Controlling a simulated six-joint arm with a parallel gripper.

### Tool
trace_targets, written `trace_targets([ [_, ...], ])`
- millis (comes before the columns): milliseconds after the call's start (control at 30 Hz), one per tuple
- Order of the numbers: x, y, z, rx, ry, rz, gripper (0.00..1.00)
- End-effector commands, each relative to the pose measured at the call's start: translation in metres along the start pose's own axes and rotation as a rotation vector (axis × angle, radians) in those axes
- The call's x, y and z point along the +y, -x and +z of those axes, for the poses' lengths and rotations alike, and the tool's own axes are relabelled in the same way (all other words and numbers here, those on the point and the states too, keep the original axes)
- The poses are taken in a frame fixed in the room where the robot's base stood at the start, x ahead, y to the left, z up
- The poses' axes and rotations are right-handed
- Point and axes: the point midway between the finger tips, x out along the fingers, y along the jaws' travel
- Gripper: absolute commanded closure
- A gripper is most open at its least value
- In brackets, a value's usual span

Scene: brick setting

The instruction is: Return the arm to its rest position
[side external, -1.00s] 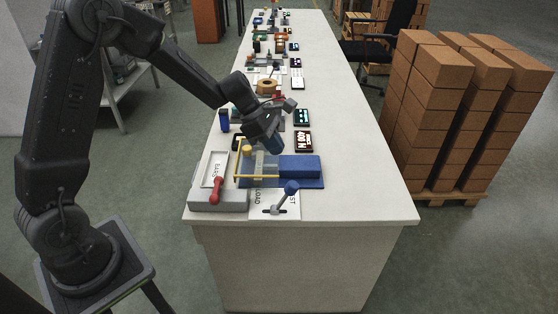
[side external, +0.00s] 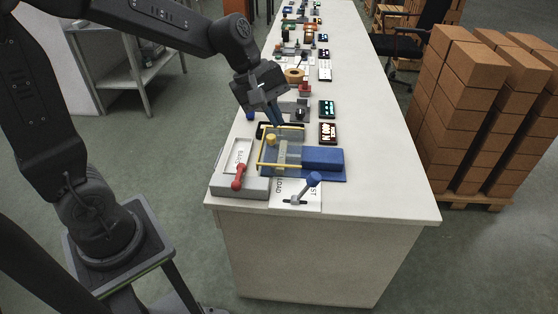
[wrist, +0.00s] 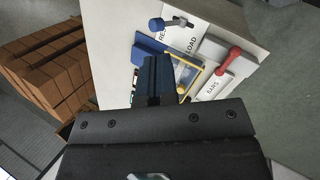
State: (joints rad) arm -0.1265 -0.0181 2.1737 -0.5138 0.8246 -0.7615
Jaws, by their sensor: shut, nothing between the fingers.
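My gripper (side external: 276,119) is shut and empty, pointing down above the near part of the long white table (side external: 390,185). In the side view its fingertips appear just behind the yellow-framed guard of a blue fixture (side external: 323,158); whether they touch anything cannot be told. In the wrist view the shut dark-blue fingers (wrist: 157,75) cover part of the blue fixture (wrist: 150,46). The arm reaches in from the left.
Beside the fixture are a grey box with a red lever (side external: 238,178) and a blue-knobbed lever (side external: 312,181). Small displays (side external: 327,132) and several devices line the table behind. Brick stacks (side external: 465,110) stand on a pallet at right. Open floor lies left of the table.

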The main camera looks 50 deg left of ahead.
Motion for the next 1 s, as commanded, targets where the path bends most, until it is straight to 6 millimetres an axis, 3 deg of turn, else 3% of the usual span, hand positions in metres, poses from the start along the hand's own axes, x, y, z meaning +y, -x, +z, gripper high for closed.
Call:
trace_targets([
  [33, -0.011, 0.015, 0.013, 0.034, -0.134, 0.005, 1.00],
  [200, -0.055, 0.050, 0.042, 0.160, -0.584, -0.022, 1.00],
  [400, -0.103, 0.074, 0.059, 0.306, -1.026, -0.089, 1.00],
  [500, -0.119, 0.079, 0.061, 0.357, -1.166, -0.124, 1.00],
  [700, -0.132, 0.082, 0.062, 0.398, -1.279, -0.157, 1.00],
  [1000, -0.132, 0.082, 0.062, 0.398, -1.279, -0.158, 1.00],
])
